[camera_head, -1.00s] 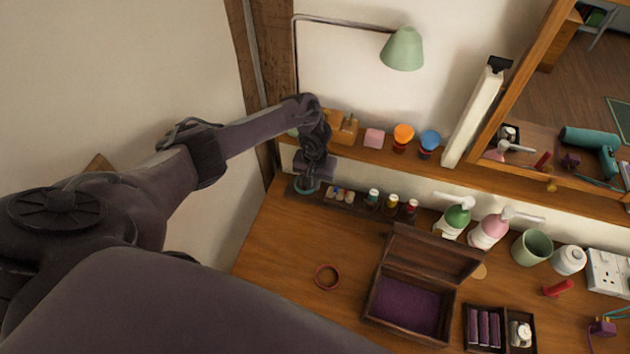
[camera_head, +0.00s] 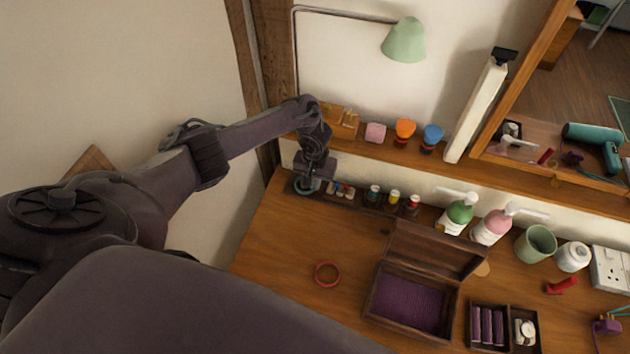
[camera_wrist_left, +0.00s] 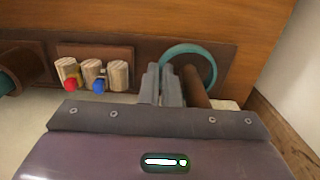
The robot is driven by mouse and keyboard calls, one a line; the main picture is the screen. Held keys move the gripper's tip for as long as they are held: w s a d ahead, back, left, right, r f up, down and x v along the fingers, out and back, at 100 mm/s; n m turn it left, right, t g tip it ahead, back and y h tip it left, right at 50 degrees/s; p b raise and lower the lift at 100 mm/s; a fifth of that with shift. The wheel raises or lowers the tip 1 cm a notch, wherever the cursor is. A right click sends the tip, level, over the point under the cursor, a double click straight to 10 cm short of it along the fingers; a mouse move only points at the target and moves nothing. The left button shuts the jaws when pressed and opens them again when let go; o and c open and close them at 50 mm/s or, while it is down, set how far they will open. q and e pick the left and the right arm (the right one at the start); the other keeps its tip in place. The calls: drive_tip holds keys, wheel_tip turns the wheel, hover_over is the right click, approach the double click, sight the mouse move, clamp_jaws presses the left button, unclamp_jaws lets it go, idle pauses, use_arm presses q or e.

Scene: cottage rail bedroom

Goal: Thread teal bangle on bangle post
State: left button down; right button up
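The teal bangle (camera_head: 304,188) is at the left end of the dark wooden rack, under my left gripper (camera_head: 311,180). In the left wrist view the bangle (camera_wrist_left: 188,48) is a ring right of the fingers. The brown bangle post (camera_wrist_left: 195,86) shows within and across its outline; I cannot tell how far down the post the ring sits. The left gripper's fingers (camera_wrist_left: 162,82) are close together at the bangle's left rim and look shut on it. The post is hidden in the head view. My right gripper is out of view.
A red bangle (camera_head: 327,274) lies on the desk (camera_head: 275,245). The rack holds small bottles (camera_head: 394,197) and wooden pegs (camera_wrist_left: 92,72). An open box (camera_head: 410,303) stands to the right. A shelf (camera_head: 380,158) runs above, beside the wall. The desk's left part is clear.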

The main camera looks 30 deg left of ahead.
use_arm(q)
drive_tip(key=c, duration=1.6)
unclamp_jaws()
wheel_tip(320, 180, up, 8)
drive_tip(key=shift+d+f, duration=0.1)
drive_tip(key=shift+f, duration=0.05)
drive_tip(key=shift+d+p, duration=0.15)
drive_tip(key=shift+p, duration=0.15)
